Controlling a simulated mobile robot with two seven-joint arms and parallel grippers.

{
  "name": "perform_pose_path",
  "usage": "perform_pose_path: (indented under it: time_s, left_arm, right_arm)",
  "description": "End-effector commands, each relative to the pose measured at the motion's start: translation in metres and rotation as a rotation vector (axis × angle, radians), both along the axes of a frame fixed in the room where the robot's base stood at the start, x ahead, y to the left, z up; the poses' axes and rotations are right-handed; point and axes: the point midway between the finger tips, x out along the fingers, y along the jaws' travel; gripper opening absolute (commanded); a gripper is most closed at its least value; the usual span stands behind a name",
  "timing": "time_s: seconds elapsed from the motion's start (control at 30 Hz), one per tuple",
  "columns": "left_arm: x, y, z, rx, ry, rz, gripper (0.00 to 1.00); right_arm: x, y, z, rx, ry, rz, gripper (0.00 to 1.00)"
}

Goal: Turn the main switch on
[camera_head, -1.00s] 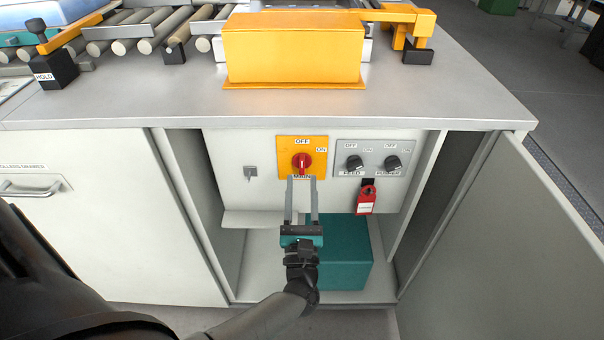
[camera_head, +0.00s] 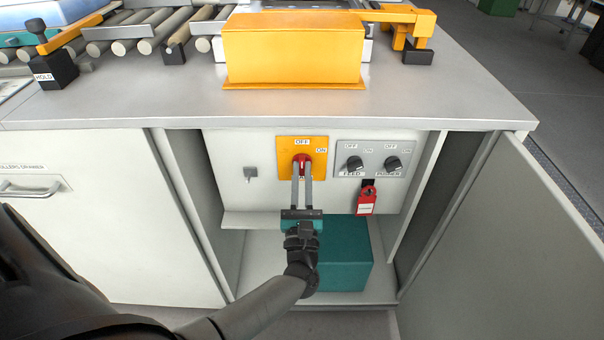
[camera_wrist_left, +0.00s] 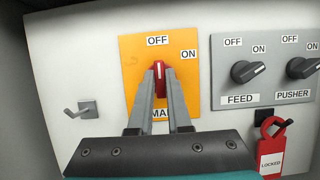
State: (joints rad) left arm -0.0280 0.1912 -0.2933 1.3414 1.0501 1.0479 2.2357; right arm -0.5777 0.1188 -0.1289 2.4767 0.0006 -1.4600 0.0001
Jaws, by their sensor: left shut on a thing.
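The main switch is a red knob (camera_head: 302,160) on a yellow plate (camera_head: 317,143) inside the open cabinet, with OFF at the top and ON at the upper right. The knob also shows in the left wrist view (camera_wrist_left: 160,76), upright, with its pale mark toward OFF. My left gripper (camera_head: 302,174) reaches up from below and is shut on the red knob, one finger on each side. The fingers hide the knob's lower part and some of the MAIN label (camera_wrist_left: 161,114). My right gripper is not in view.
Right of the plate are the FEED knob (camera_head: 354,163) and PUSHER knob (camera_head: 393,163). A red LOCKED tag (camera_head: 366,201) hangs below them. An empty hook (camera_head: 250,173) is at left. A teal box (camera_head: 345,255) stands below; the open door (camera_head: 510,245) is at right.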

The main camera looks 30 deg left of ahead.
Motion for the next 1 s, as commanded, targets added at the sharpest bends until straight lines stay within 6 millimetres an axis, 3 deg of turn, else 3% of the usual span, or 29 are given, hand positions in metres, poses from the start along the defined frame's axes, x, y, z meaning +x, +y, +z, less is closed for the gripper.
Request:
perform_pose_path:
  time_s: [0.57, 0.83, 1.0]
  left_arm:
    - [-0.001, 0.0, -0.001, 0.013, 0.009, 0.001, 0.0]
    - [-0.001, 0.001, 0.0, 0.114, 0.072, 0.001, 0.0]
    - [-0.002, 0.001, 0.0, 0.233, 0.145, 0.0, 0.0]
  right_arm:
    - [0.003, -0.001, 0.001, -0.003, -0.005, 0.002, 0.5]
    - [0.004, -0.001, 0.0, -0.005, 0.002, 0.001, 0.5]
    - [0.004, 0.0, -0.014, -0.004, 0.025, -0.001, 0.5]
